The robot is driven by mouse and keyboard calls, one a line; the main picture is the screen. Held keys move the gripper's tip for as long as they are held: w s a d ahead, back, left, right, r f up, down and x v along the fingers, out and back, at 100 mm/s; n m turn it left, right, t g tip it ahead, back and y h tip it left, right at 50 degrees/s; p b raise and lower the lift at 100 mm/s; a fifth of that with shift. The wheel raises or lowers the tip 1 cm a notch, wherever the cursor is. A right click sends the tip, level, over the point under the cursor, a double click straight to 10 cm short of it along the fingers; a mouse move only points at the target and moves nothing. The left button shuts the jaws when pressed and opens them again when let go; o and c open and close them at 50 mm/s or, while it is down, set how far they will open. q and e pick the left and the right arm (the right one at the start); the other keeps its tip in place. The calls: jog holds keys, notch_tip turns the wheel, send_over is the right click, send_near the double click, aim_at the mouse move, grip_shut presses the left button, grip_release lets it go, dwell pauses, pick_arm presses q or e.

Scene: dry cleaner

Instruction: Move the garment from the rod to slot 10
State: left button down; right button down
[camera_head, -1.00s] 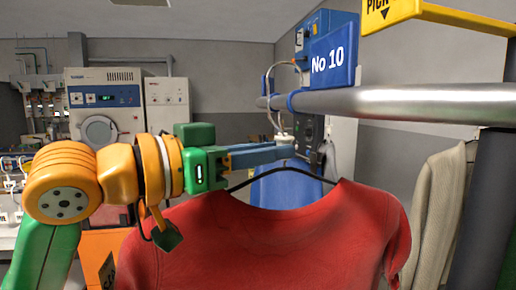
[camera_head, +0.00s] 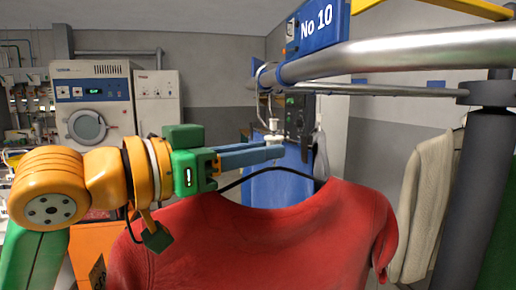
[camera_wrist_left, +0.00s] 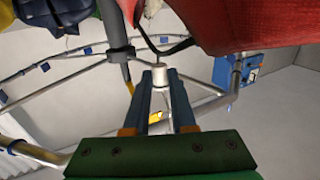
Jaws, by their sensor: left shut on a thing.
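The red garment (camera_head: 270,240) hangs from a black hanger (camera_head: 262,172) in the head view's foreground. My left gripper (camera_head: 278,150) is shut on the white hanger neck (camera_head: 271,138) above the garment. In the left wrist view the two blue fingers (camera_wrist_left: 160,80) close around the same white neck, with red cloth (camera_wrist_left: 250,20) at top right. A blue "No 10" sign (camera_head: 317,22) sits at the end of the thick steel rod (camera_head: 410,52), above and right of the gripper. The hanger hook's top is hard to make out. My right gripper is not in view.
A dark post (camera_head: 480,180) and a cream garment (camera_head: 426,200) stand at the right. A thin rail (camera_head: 390,91) with blue tags runs below the thick rod. A washer (camera_head: 92,105) stands at the back left. A yellow bar (camera_head: 450,8) crosses the top right.

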pick_arm(q)
jog(key=shift+f, duration=0.15)
dwell(0.5)
jog(key=c, duration=0.7)
grip_release()
jog(key=shift+o, duration=0.2)
jog(key=b+v, duration=0.2)
jog(key=v, duration=0.5)
